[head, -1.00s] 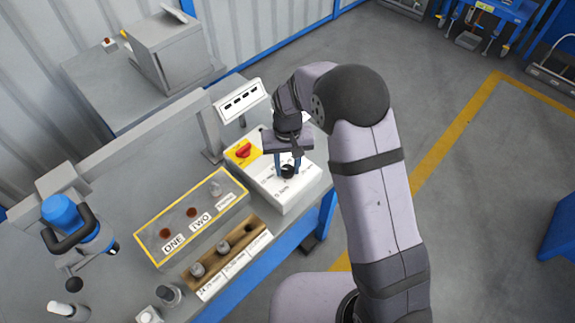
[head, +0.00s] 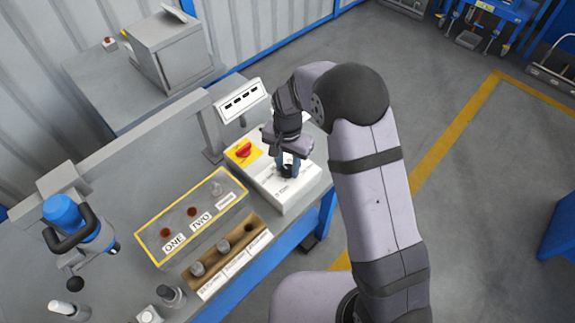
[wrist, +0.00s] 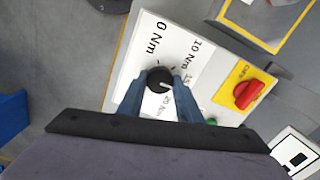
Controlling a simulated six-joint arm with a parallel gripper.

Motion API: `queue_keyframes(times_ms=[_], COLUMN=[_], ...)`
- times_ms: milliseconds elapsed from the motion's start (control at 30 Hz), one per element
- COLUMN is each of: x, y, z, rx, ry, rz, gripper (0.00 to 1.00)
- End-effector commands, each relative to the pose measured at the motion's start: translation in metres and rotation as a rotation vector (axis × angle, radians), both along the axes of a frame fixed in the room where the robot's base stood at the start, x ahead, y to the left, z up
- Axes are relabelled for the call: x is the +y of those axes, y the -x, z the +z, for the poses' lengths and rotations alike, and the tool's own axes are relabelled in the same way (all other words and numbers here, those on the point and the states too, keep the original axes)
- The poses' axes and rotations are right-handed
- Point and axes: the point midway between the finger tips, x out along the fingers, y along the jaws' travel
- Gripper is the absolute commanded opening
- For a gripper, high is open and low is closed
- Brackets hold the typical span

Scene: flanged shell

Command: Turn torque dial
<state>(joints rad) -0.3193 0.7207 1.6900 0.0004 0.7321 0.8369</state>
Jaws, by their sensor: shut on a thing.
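The torque dial is a round black knob (wrist: 160,80) with a white pointer mark, on a white control box (head: 291,201). In the wrist view, labels 0 Nm, 10 Nm, 15 Nm and 25 Nm stand around it. The pointer's exact reading is too small to tell. My gripper (head: 287,168) points down at the box, its blue fingers shut on the dial. In the wrist view the fingers (wrist: 157,92) reach the dial from either side. In the head view the fingers partly hide the dial.
A red switch (head: 243,150) on a yellow plate sits on the same box, left of my gripper. A yellow-edged tray (head: 148,226) and a brown socket holder (head: 262,224) lie further left. A display (head: 240,101) stands behind the box. Open floor is at right.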

Motion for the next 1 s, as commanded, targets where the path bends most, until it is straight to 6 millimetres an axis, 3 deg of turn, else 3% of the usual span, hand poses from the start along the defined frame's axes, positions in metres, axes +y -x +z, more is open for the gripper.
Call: queue_keyframes(times_ms=[400, 433, 500, 833, 1000], x=[0.0, 0.0, 0.0, 0.0, 0.0], y=[-0.002, -0.002, -0.002, -0.001, -0.002], z=[0.002, 0.002, 0.001, 0.002, 0.014], rx=[-0.007, -0.007, -0.006, -0.003, -0.005], ry=[0.0, 0.0, -0.001, -0.001, -0.001], rz=[-0.006, -0.006, -0.006, -0.006, -0.006], gripper=[0.09, 0.39, 0.5, 0.5, 0.5])
